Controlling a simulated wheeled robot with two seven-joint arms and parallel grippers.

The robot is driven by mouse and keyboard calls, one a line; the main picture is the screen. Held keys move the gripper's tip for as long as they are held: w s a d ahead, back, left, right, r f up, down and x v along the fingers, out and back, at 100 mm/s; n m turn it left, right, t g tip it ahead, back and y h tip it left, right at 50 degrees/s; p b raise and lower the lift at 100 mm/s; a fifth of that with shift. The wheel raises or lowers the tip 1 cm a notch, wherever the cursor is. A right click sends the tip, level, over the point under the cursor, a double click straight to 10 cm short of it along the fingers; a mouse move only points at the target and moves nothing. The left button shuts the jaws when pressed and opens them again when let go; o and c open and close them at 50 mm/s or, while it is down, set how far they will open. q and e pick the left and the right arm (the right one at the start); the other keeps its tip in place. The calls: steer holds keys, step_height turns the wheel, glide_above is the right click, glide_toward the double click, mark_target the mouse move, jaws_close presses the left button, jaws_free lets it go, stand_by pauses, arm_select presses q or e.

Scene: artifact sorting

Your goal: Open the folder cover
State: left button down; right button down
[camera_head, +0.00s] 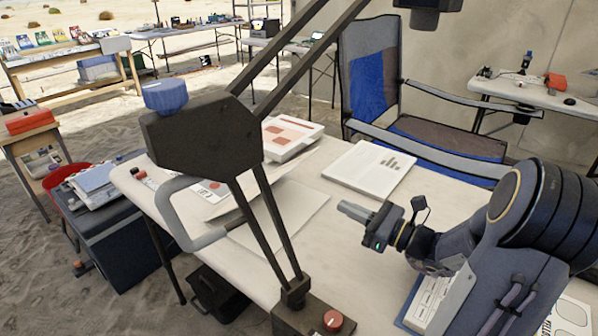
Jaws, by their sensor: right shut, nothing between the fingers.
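A pale, flat folder-like item (298,208) lies on the white table, left of my right gripper. A sheet or flap (222,207) at its left side looks slightly raised, but the dark stand in front hides much of it. I cannot tell for sure whether this is the cover. A white booklet or binder (368,166) with dark print lies shut-looking farther back. My right gripper (343,208) is shut and empty, above the table between these two, apart from both. My left gripper is not in view.
A dark jointed stand (208,135) with a blue knob and grey handle rises over the table (312,262). A white box with reddish pictures (290,137) lies behind it. A folding chair (372,85) stands behind the table. A blue-edged item (428,300) lies under my right arm.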

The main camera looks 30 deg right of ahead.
steer(key=w+a+r, duration=0.4)
steer(key=w+a, duration=0.1)
steer(key=w, duration=0.5)
steer(key=shift+w, duration=0.35)
